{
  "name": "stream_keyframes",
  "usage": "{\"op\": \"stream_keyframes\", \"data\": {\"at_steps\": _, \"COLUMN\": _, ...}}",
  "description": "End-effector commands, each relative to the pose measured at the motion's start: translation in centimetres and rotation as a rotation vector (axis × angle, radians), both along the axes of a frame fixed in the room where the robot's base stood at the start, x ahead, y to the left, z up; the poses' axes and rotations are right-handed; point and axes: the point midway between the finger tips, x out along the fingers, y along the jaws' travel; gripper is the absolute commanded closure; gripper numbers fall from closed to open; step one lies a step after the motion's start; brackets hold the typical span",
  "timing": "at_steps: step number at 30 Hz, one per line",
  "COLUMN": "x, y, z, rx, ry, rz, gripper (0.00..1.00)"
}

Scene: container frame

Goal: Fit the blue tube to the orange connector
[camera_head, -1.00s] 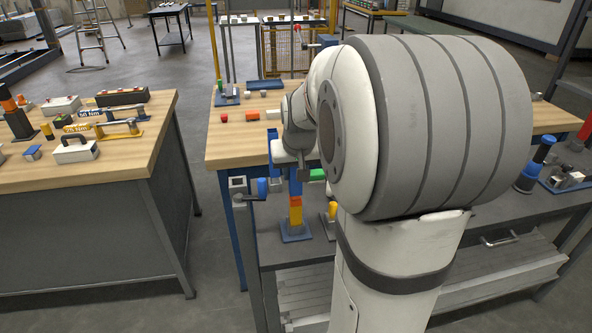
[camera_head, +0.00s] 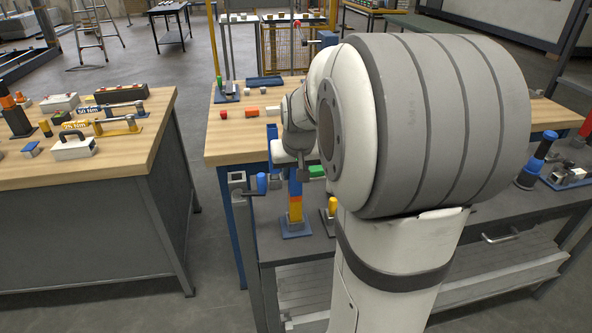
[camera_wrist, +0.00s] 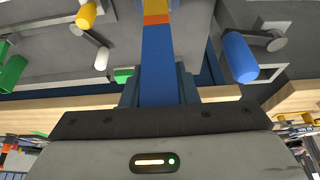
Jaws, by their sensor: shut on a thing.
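The blue tube (camera_wrist: 160,62) runs upright between the fingers of my gripper (camera_wrist: 159,92) in the wrist view. My gripper is shut on it. In the head view the tube (camera_head: 296,186) shows below my gripper (camera_head: 300,173). The orange connector (camera_wrist: 156,19) is in line with the tube's far end, with a yellow section beyond it. In the head view the connector (camera_head: 295,199) is just under the tube, above a blue base plate. The tube and connector look touching; I cannot tell whether the tube is seated. My arm hides part of the bench.
A blue handle (camera_head: 262,183) stands left of the column, and a yellow one (camera_head: 333,205) stands close on its right. In the wrist view these handles (camera_wrist: 240,57) flank the tube. A green block (camera_head: 316,171) lies behind. The wooden bench (camera_head: 235,150) is behind.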

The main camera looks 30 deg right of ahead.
Motion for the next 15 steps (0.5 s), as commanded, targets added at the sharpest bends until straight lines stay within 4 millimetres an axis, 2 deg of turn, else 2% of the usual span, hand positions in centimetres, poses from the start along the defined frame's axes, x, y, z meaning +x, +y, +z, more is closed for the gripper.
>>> {"op": "stream_keyframes", "data": {"at_steps": 6, "x": 0.01, "y": 0.01, "z": -0.40, "rx": 0.000, "ry": 0.000, "rz": 0.000, "gripper": 0.96}}
{"op": "stream_keyframes", "data": {"at_steps": 7, "x": 0.01, "y": 0.01, "z": -0.35, "rx": 0.000, "ry": 0.000, "rz": 0.000, "gripper": 0.71}}
{"op": "stream_keyframes", "data": {"at_steps": 15, "x": 0.01, "y": 0.01, "z": -0.32, "rx": 0.000, "ry": 0.000, "rz": 0.000, "gripper": 0.49}}
